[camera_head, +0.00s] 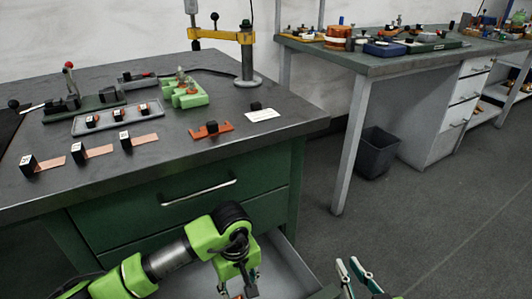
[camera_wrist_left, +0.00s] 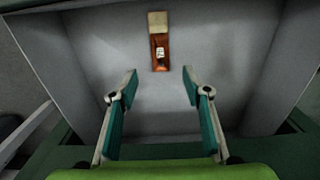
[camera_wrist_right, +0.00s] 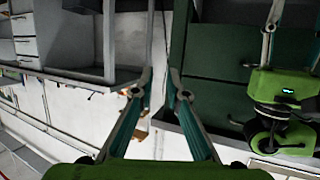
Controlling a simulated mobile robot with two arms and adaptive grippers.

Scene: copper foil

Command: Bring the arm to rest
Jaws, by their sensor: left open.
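My left gripper (camera_head: 240,284) hangs over the open drawer (camera_head: 285,262) below the table. In the left wrist view its two fingers (camera_wrist_left: 160,70) are spread with nothing between them. A copper-coloured piece with a white label and a beige end (camera_wrist_left: 159,50) lies on the drawer floor beyond the fingertips, apart from them. My right gripper (camera_head: 355,266) is at the bottom of the head view, right of the drawer. In the right wrist view its fingertips (camera_wrist_right: 160,72) stand a small gap apart, with nothing held.
The dark table (camera_head: 185,150) carries black blocks with copper strips (camera_head: 84,152), a grey tray (camera_head: 92,122), green blocks (camera_head: 188,96), an orange piece (camera_head: 212,131) and a yellow-armed stand (camera_head: 246,60). A bin (camera_head: 377,152) stands under the second bench (camera_head: 385,65). Floor at right is clear.

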